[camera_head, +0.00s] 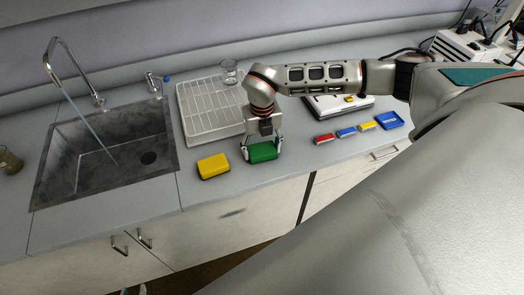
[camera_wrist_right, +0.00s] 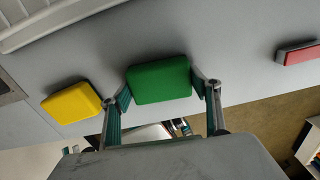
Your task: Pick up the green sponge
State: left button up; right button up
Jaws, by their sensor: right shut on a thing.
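The green sponge (camera_head: 263,153) is at the front of the grey counter, right of a yellow sponge (camera_head: 213,166). My right gripper (camera_head: 262,150) reaches down over the green sponge with one finger at each end, shut on it. In the right wrist view the green sponge (camera_wrist_right: 160,80) sits between the two fingertips of the right gripper (camera_wrist_right: 163,90), and the yellow sponge (camera_wrist_right: 72,103) lies apart to the left. I cannot tell whether the green sponge is clear of the counter. Only a small tip of what seems my left gripper (camera_head: 138,290) shows at the bottom edge.
A sink (camera_head: 105,155) with a tap is at the left. A white rack (camera_head: 205,112) and a glass beaker (camera_head: 230,73) stand behind the sponges. Small coloured blocks (camera_head: 346,132) and a blue tray (camera_head: 389,120) lie to the right. The counter's front edge is close.

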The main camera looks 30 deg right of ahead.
aim_at(262, 149)
jog(key=shift+r, duration=0.15)
notch_tip(262, 149, up, 20)
dwell(0.4)
jog(key=shift+f, duration=0.2)
jog(key=shift+c, duration=1)
